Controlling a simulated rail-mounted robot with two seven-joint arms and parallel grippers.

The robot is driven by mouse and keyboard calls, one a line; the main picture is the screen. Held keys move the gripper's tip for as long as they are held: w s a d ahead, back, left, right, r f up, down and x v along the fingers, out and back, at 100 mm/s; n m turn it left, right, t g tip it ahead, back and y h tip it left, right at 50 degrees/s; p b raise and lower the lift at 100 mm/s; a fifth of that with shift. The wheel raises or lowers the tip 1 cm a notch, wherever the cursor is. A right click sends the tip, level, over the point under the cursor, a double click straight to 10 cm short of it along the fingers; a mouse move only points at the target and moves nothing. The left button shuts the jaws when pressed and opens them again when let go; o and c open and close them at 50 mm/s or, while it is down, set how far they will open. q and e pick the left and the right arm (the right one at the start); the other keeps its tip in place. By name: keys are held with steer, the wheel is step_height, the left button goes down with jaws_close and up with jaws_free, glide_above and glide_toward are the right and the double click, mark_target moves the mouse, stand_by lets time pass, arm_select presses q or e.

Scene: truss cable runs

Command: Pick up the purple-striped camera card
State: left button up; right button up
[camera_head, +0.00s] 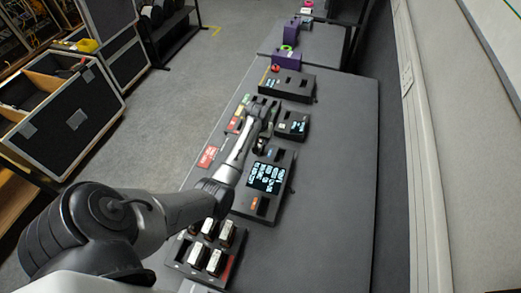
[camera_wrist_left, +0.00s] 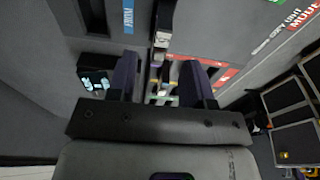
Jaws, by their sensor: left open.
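My left gripper (camera_head: 263,112) reaches over the middle of the long grey table, beside a small dark device with a lit screen (camera_head: 293,124). In the left wrist view its two dark fingers (camera_wrist_left: 160,82) stand apart, with a clear gap between them. A narrow dark piece with a pale end (camera_wrist_left: 162,40) and several small coloured items (camera_wrist_left: 160,88) show between and beyond the fingers. They are too small and shadowed for me to tell whether one is the purple-striped camera card. My right gripper is not in view.
A tray of several pale-topped cards (camera_head: 207,247) lies at the near end. A larger device with a lit text screen (camera_head: 265,178) lies mid-table. The table's right side is clear.

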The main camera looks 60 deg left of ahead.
mark_target(260, 142)
arm_select(q)
steer(key=shift+w+a+f+b, duration=0.15)
steer(key=shift+f+b, duration=0.05)
steer(key=shift+f, duration=1.2)
steer(key=shift+w+a+f+b, duration=0.1)
steer(key=shift+f+b, duration=0.05)
steer(key=shift+f, duration=1.25)
jaws_close()
